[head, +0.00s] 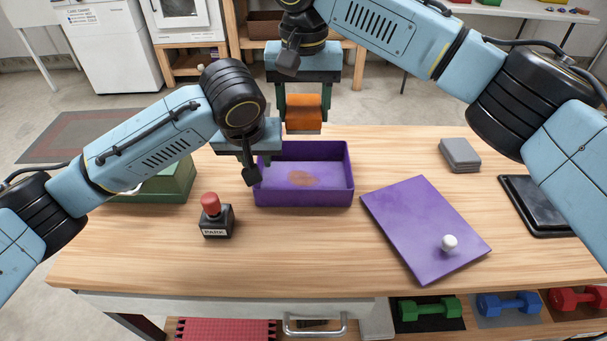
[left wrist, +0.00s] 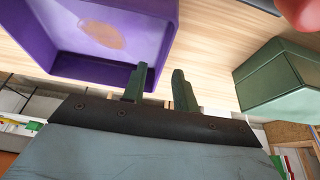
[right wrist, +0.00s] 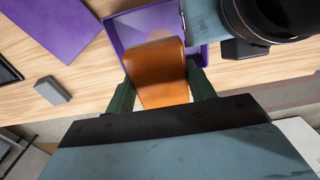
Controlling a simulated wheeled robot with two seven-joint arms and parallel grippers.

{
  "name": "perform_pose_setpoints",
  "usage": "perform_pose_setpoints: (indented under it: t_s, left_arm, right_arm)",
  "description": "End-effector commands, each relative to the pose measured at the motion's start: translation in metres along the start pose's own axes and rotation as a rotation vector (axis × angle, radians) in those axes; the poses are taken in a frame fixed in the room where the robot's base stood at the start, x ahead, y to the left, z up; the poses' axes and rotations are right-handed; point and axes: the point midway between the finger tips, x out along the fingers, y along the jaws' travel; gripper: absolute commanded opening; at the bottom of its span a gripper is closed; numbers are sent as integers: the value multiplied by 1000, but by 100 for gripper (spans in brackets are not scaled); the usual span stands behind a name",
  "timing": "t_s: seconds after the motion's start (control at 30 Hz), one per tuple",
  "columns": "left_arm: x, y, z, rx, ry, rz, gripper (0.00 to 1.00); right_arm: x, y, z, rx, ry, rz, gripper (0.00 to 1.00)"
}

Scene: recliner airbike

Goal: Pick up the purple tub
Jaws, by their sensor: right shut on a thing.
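The purple tub (head: 303,198) stands upright on the wooden table. A brownish patch (head: 302,178) marks its floor. My left gripper (left wrist: 159,84) is open at the tub's left end, its fingers apart. In the left wrist view one finger overlaps the corner of the tub (left wrist: 60,62) and the other is just outside it; I cannot tell whether they touch it. In the head view my left arm hides the fingers. My right gripper (head: 304,103) is shut on an orange block (head: 304,115) above the tub's back edge. The block also shows in the right wrist view (right wrist: 158,75).
A purple lid (head: 420,222) with a white knob (head: 449,242) lies to the right. A red-topped stamp (head: 214,218) stands front left, a green box (head: 165,188) behind it. A grey block (head: 460,155) and black tray (head: 545,205) are at the right.

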Motion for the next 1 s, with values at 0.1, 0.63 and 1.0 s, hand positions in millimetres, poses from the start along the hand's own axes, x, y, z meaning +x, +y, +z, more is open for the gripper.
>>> perform_pose_setpoints:
  t_s: [0.1, 0.63, 1.0]
  left_arm:
    - [16, -2, 1, -1, -3, -5, 29]
    - [50, -2, 0, 0, -1, -1, 28]
    - [50, -2, 0, -1, -1, -1, 0]
  right_arm:
    - [0, 0, 0, 0, 0, 0, 36]
    - [0, 0, 0, 0, 0, 0, 36]
    - [0, 0, 0, 0, 0, 0, 36]
